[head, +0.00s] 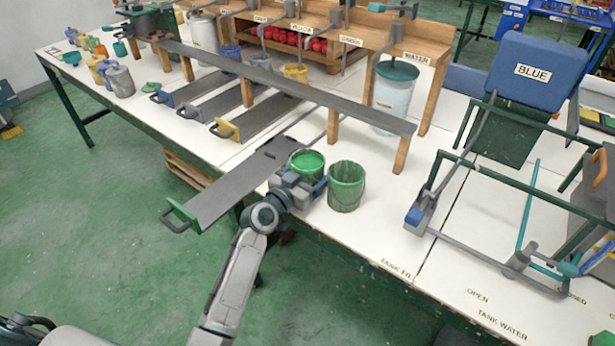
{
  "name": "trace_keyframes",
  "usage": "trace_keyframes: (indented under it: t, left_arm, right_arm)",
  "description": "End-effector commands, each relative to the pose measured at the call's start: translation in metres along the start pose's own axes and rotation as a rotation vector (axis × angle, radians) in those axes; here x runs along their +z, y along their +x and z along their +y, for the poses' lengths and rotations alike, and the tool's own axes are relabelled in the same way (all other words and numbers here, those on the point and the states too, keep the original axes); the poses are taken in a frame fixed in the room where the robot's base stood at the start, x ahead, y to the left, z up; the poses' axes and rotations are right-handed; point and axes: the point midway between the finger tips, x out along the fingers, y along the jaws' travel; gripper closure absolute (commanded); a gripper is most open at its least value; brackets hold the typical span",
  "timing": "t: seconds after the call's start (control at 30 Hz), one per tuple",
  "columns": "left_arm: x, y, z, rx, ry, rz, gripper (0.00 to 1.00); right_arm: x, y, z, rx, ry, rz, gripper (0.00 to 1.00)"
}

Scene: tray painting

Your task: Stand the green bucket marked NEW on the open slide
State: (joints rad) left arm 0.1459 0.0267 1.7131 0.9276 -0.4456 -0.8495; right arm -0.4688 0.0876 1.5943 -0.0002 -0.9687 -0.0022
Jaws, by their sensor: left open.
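A grey slide (238,187) with a green handle is pulled out past the table's front edge; its visible surface is bare. Two green buckets stand close together just right of it. The nearer bucket (346,190) is upright on the white table. The farther bucket (307,158) is upright behind my left gripper, which hides its lower part, and its inside looks green. No NEW mark is readable on either. My left gripper (312,188) is open, low in front of the farther bucket and left of the nearer one; I cannot tell if it touches either.
Other slides (265,118) with yellow and blue handles lie pushed in under a long grey rail (290,85) on wooden posts. A clear WATER tank (392,98) stands behind. A blue BLUE box (536,72) and a metal frame are at right.

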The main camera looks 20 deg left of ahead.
Motion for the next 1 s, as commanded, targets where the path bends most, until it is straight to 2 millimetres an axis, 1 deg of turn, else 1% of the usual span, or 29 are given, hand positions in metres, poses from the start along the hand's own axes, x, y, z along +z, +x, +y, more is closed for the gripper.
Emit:
trace_keyframes:
  t: [0.13,0.17,0.2,0.27,0.3,0.33,0.37,0.4,0.57,0.67,0.7,0.77,0.8,1.0]
  left_arm:
    - [0.000,0.000,0.000,0.000,0.000,0.000,0.22]
    - [0.000,0.000,0.000,0.000,0.000,0.000,0.26]
    - [0.000,0.000,0.000,0.000,0.000,0.000,0.34]
    - [0.000,0.000,0.000,0.000,0.000,0.000,0.46]
    - [0.000,0.000,0.000,0.000,0.000,0.000,0.54]
    - [0.000,0.000,0.000,0.000,0.000,0.000,0.60]
    - [-0.001,0.000,0.000,-0.001,0.000,0.002,0.62]
    - [-0.001,0.000,0.000,-0.001,0.001,0.002,0.67]
    - [-0.002,0.000,0.000,-0.001,0.001,0.002,0.67]
    - [-0.009,0.000,0.000,-0.001,0.003,0.004,0.67]
    - [-0.015,0.000,0.000,0.000,0.002,0.005,0.67]
    - [-0.026,0.000,0.000,0.000,0.003,0.006,0.67]
    - [-0.035,0.000,0.000,-0.001,0.004,0.007,0.67]
    - [-0.074,0.000,0.000,-0.001,0.004,0.007,0.67]
  right_arm:
    - [0.000,0.000,0.000,0.000,0.000,0.000,0.67]
    - [0.000,0.000,0.000,0.000,0.000,0.000,0.67]
    - [0.000,0.000,0.000,0.000,0.000,0.000,0.67]
    - [0.000,0.000,0.000,0.001,0.000,0.000,0.67]
    - [0.000,0.000,0.000,0.001,0.000,0.000,0.67]
    - [0.000,0.000,0.000,0.001,0.000,0.000,0.67]
    - [0.000,0.000,0.000,0.001,0.000,0.000,0.67]
    - [-0.001,0.000,0.000,0.001,0.000,0.000,0.67]
    - [-0.001,-0.001,0.001,0.001,-0.001,0.001,0.67]
    - [-0.002,-0.002,0.001,0.001,0.000,0.006,0.67]
    - [-0.001,-0.001,0.001,0.001,0.000,0.006,0.67]
    - [0.009,0.010,0.001,0.001,0.001,-0.009,0.67]
    - [0.013,0.015,0.001,0.001,0.001,-0.012,0.67]
    - [0.021,0.027,0.002,0.001,0.003,-0.012,0.67]
